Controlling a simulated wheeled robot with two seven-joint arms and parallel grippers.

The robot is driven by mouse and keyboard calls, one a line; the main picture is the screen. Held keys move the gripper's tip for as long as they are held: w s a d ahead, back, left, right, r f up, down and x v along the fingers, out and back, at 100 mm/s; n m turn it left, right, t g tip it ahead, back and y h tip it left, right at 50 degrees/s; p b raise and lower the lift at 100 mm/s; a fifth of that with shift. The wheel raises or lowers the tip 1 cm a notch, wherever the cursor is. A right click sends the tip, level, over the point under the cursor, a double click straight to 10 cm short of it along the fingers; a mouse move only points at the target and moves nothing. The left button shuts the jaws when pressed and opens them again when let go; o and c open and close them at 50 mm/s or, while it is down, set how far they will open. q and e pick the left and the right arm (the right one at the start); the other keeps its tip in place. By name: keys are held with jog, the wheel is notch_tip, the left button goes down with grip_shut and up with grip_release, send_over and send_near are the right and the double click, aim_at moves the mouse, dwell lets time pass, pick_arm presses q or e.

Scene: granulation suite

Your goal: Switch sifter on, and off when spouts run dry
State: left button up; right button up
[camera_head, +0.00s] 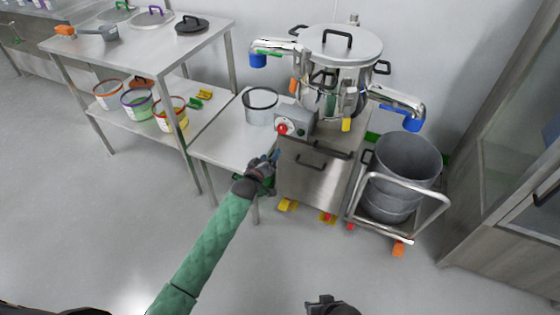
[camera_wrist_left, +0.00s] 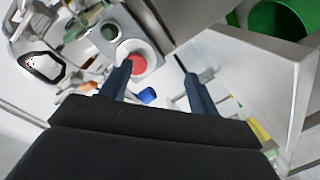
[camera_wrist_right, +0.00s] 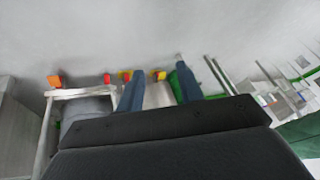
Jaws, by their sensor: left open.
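The steel sifter (camera_head: 342,50) stands on a cabinet (camera_head: 310,170). Its grey control box (camera_head: 295,118) carries a red button (camera_head: 282,129) and a green button (camera_head: 301,132). One spout with a blue end (camera_head: 258,60) points left; another with a blue end (camera_head: 412,124) points right. I see no material flowing from either. My left gripper (camera_head: 274,157) is open just below and left of the box. In the left wrist view, the red button (camera_wrist_left: 136,63) shows beside one fingertip and the green button (camera_wrist_left: 108,33) above it; contact is unclear. My right gripper (camera_wrist_right: 158,72) is open and empty.
A steel pail (camera_head: 261,104) stands on a low table left of the sifter. A grey bin (camera_head: 405,165) sits on a trolley (camera_head: 440,205) at right. A shelved table (camera_head: 205,45) holds lids and several tubs. A glass-fronted cabinet stands far right. The front floor is clear.

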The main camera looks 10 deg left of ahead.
pick_arm(q)
jog(key=t, duration=0.1)
send_near(281, 130)
jog(key=w, duration=0.2)
jog(key=shift+n+h, duration=0.3)
jog(key=shift+h, duration=0.1)
jog(key=shift+f+x, duration=0.1)
jog(key=shift+x, duration=1.7)
jog(key=shift+f+x, duration=0.15)
jog(key=shift+x, duration=1.65)
pick_arm(e)
jog(key=shift+s+a+r, duration=0.15)
jog(key=shift+r, duration=1.05)
jog(key=shift+s+a+r, duration=0.1)
jog(key=shift+a+r, duration=0.05)
jog(key=shift+r, duration=1.05)
pick_arm(q)
jog(key=c, duration=1)
